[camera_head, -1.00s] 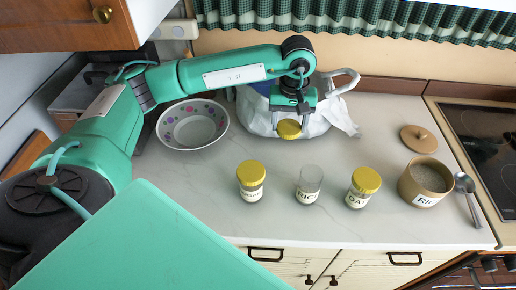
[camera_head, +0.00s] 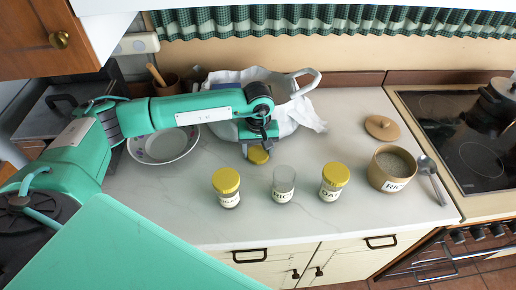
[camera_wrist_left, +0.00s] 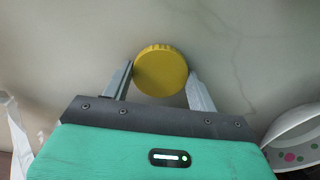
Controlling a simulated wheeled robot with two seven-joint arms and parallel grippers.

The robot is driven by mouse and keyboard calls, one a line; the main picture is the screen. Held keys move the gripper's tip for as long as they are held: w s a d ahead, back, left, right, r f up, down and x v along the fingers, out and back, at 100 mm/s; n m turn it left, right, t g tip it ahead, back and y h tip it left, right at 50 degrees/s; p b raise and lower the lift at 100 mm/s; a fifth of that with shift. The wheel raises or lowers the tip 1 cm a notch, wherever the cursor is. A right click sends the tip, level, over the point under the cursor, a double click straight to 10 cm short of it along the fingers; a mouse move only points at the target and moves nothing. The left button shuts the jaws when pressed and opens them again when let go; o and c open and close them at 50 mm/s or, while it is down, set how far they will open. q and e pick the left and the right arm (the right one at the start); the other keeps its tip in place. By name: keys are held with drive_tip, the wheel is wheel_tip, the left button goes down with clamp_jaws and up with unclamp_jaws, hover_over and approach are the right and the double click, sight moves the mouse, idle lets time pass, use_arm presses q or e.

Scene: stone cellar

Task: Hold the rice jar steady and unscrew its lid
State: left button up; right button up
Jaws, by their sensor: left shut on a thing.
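The glass rice jar (camera_head: 283,186), labelled RIC, stands upright and lidless on the counter, between two yellow-lidded jars. My left gripper (camera_head: 258,149) is shut on a yellow lid (camera_head: 258,156), behind and slightly left of the rice jar and apart from it. In the left wrist view the lid (camera_wrist_left: 161,71) sits between both fingertips, over pale counter. I cannot tell whether the lid touches the counter. My right gripper is not in view, and nothing is seen holding the rice jar.
A yellow-lidded jar (camera_head: 227,188) stands left and the OAT jar (camera_head: 333,182) right. Farther right are an open tan pot (camera_head: 391,170) of grain, a wooden lid (camera_head: 382,127) and a spoon (camera_head: 432,178). A dotted bowl (camera_head: 165,160) and a large white pot (camera_head: 285,115) stand behind.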

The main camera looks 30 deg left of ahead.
sight(258, 153)
use_arm(q)
drive_tip(key=shift+f+b, duration=0.25)
drive_tip(key=shift+b, duration=0.05)
drive_tip(key=o, duration=1.1)
drive_tip(key=shift+r, duration=0.1)
drive_tip(key=shift+r+p, duration=0.25)
drive_tip(key=shift+p, duration=0.15)
drive_tip(key=shift+r+b, duration=1.8)
drive_tip(key=shift+r, duration=4.15)
